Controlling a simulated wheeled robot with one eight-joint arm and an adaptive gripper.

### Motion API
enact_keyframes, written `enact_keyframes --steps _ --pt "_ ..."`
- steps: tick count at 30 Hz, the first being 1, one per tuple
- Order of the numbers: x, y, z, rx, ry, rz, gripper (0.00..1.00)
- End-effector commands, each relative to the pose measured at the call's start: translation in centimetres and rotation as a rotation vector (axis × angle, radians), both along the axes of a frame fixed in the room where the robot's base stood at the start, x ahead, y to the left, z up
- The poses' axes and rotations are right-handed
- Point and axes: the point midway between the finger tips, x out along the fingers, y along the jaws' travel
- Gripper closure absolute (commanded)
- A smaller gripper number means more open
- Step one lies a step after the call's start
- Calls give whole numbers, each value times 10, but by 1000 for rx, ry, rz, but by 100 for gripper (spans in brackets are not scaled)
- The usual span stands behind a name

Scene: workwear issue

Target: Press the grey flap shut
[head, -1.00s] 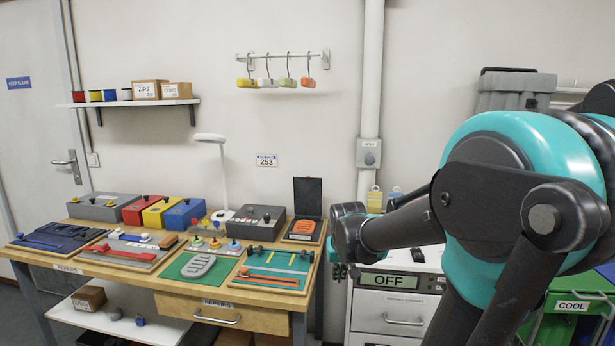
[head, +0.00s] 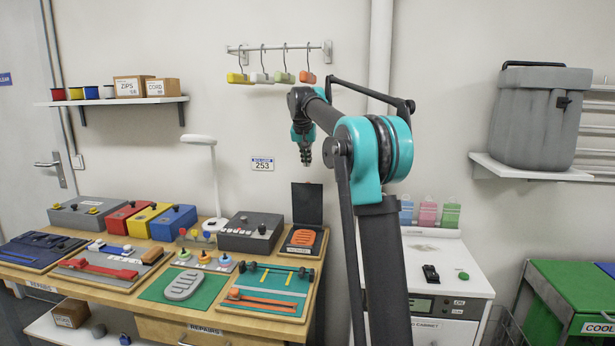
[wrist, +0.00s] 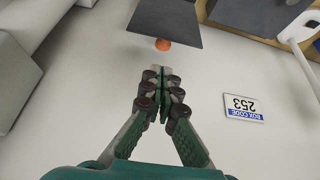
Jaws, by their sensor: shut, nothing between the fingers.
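A dark grey flap (head: 307,203) stands upright at the back of a low dark case (head: 318,243) on the bench's right side. An orange ridged pad (head: 302,237) lies in the open case. The flap also shows at the top of the wrist view (wrist: 165,22), with a small round orange thing (wrist: 163,44) at its edge. My gripper (head: 305,162) points down above the flap's top edge, apart from it. Its fingers are together and empty in the wrist view (wrist: 166,85). I cannot tell whether the fingertips are before or behind the flap.
The wooden bench (head: 312,325) carries several boards and coloured boxes. A white lamp (head: 213,170) stands left of the flap. Hanging hooks with coloured blocks (head: 307,77) are above my gripper. A white cabinet (head: 450,262) stands right of the bench.

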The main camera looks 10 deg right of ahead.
Motion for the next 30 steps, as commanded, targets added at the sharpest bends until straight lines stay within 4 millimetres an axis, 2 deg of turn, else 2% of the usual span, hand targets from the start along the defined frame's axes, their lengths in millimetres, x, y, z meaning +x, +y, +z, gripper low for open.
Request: enact_keyframes --steps 6,17,20,30 --pt "7 2 6 0 -4 -7 100" --pt "9 1 1 0 -3 -6 100" --pt "14 -1 -9 0 -3 -6 100" --pt "40 -10 -60 1 -3 -8 100"
